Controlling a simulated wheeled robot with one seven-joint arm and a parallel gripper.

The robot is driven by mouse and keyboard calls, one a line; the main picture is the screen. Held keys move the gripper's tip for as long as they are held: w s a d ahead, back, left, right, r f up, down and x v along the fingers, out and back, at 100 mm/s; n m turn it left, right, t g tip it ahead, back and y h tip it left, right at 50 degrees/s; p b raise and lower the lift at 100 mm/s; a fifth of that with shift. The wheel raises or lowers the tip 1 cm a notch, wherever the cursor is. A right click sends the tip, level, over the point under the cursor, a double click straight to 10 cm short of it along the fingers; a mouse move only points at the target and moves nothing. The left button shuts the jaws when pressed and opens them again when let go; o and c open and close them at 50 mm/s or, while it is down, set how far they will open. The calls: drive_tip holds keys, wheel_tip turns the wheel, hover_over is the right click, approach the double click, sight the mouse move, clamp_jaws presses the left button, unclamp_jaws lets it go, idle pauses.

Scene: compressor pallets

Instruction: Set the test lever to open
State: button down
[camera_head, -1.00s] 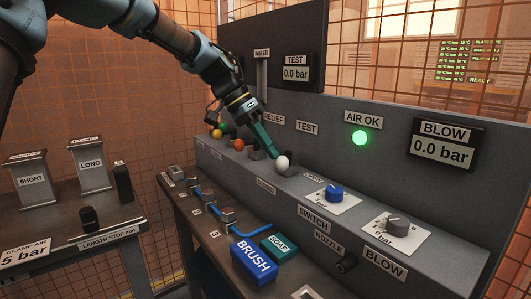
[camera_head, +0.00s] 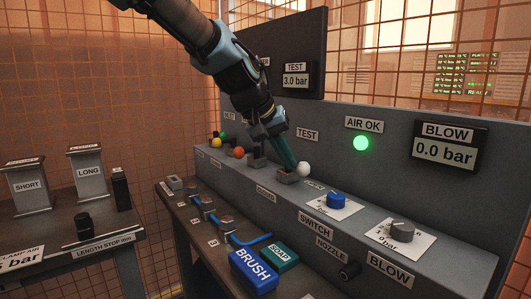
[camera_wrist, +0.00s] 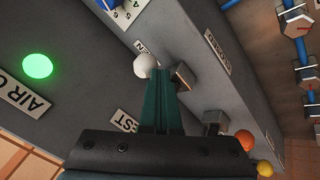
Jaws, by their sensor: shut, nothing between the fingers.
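The test lever has a white ball knob (camera_head: 303,169) and stands on the console ledge below the TEST label (camera_head: 307,135). The knob also shows in the wrist view (camera_wrist: 145,66), right at my fingertips. My gripper (camera_head: 291,168) has green fingers that are shut with nothing between them. The fingertips lie against or very close to the left side of the knob; exact contact cannot be told. The lever's base (camera_head: 288,177) is partly hidden by the fingers. The TEST display (camera_head: 296,80) reads 3.0 bar.
An orange knob (camera_head: 238,152) and several coloured knobs stand left along the ledge. A blue dial (camera_head: 336,200) and a grey dial (camera_head: 402,229) sit to the right. The AIR OK lamp (camera_head: 361,143) glows green. The BLOW display (camera_head: 444,150) reads 0.0 bar.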

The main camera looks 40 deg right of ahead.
drive_tip(key=shift+s+d, duration=0.15)
drive_tip(key=shift+s, duration=0.1)
idle(0.5)
